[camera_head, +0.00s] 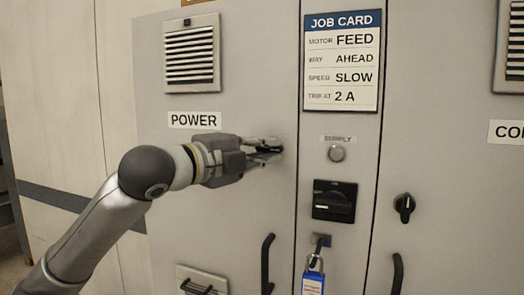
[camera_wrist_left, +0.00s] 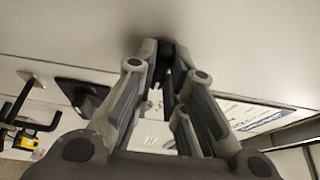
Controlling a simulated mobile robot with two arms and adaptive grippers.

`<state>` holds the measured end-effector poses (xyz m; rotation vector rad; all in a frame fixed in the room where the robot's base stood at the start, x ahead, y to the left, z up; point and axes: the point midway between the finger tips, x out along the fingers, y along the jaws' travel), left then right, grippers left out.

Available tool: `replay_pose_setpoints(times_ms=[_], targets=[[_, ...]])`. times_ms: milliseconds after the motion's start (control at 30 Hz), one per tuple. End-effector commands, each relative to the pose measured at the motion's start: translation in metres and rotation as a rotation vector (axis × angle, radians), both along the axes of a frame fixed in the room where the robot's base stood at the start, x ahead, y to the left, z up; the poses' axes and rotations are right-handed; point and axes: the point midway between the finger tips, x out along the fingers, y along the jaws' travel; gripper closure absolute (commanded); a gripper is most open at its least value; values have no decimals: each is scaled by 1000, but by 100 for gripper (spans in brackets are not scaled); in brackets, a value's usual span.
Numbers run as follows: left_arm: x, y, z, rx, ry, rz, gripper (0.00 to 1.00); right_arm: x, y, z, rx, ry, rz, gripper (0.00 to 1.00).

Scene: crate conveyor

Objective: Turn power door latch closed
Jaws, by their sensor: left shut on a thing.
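The grey power door (camera_head: 225,225) carries a POWER label (camera_head: 194,120) and looks flush with the cabinet front. My left gripper (camera_head: 274,148) is at its right edge, to the right of the label, with the fingers shut on the power door latch. The fingers mostly cover the latch in the head view, so its angle is hard to tell. In the left wrist view the fingers meet around the dark latch (camera_wrist_left: 166,50) against the panel. My right gripper is in neither view.
A black door handle (camera_head: 267,263) stands out below my gripper. To the right are a black rotary switch (camera_head: 334,201), a blue padlock (camera_head: 313,282), a job card (camera_head: 342,60) and another door's black latch (camera_head: 404,207).

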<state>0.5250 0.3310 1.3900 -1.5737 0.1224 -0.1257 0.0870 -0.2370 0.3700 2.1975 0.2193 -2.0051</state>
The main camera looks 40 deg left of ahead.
Motion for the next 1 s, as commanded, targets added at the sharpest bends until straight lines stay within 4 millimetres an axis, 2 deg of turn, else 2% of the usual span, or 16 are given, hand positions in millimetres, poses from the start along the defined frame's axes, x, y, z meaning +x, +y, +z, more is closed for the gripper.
replay_pose_setpoints(times_ms=[367, 1000], targets=[[1, 0, -6, -165, -38, 1, 100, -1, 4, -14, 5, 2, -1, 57], [1, -3, -9, -749, -176, -1, 100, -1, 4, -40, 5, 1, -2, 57]])
